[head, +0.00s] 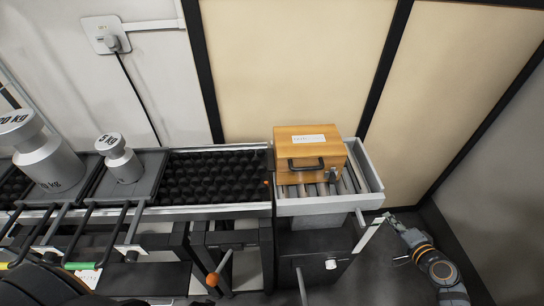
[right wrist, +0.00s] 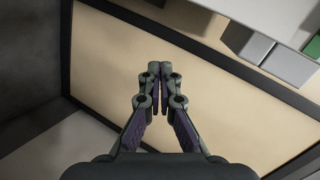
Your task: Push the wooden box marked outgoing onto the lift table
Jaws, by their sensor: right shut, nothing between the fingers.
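The wooden box (head: 308,150) has a dark front handle and a white label on top, too small to read. It sits on the rollers of the grey-framed table (head: 325,206) at the right end of the row, towards its left and back, beside the black roller bed. I take this framed table to be the lift table. My right gripper (head: 387,217) is to the right of that table, apart from the box. In the right wrist view its fingers (right wrist: 157,72) are together and empty. My left gripper is not in view.
The black roller bed (head: 215,176) is bare. Left of it stand a small weight (head: 120,160) and a larger weight (head: 48,165). An orange-knobbed lever (head: 212,280) sticks out in front. A wall panel (head: 295,60) closes the back; floor shows at right.

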